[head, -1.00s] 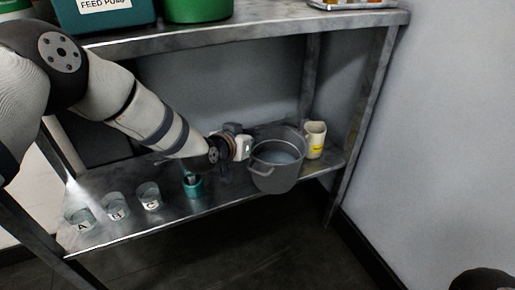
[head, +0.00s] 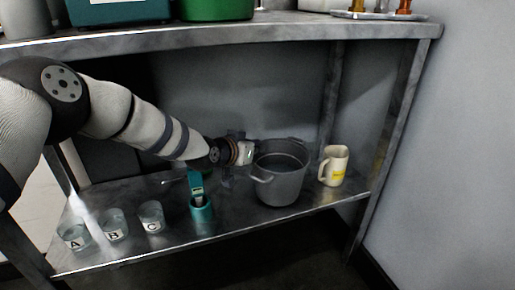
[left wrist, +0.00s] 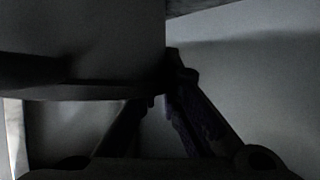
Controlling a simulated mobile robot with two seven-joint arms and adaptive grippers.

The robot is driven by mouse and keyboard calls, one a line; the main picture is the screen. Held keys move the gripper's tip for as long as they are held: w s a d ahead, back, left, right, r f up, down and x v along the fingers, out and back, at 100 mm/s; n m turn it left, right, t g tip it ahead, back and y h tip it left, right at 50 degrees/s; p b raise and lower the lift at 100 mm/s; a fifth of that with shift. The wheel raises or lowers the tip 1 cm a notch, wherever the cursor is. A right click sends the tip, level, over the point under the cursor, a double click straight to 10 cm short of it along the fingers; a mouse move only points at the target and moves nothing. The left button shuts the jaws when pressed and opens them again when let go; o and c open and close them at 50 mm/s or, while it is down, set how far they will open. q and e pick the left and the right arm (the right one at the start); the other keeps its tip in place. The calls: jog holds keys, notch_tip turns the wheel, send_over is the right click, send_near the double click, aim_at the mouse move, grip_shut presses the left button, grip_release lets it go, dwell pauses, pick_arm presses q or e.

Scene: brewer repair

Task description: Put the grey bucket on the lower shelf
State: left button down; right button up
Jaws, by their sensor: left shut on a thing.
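The grey bucket (head: 283,185) is upright at the lower shelf (head: 120,252), right of the middle, with its handles at the rim. Whether its base touches the shelf I cannot tell for sure. My left gripper (head: 246,152) is at the left of the bucket's rim, shut on the bucket; its fingertips are partly hidden. In the dark left wrist view, the fingers (left wrist: 160,100) meet near a dark wall, likely the bucket's side (left wrist: 85,60). My right gripper is not in view.
A teal holder (head: 201,208) and beakers A (head: 74,235), B (head: 114,225) and C (head: 152,217) stand to the left. The upper shelf (head: 300,32) is overhead; a shelf leg (head: 385,130) is at right.

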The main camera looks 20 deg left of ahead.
pick_arm(q)
jog(key=c, duration=1.7)
grip_release()
jog(key=shift+f, duration=0.1)
jog(key=shift+s, duration=0.1)
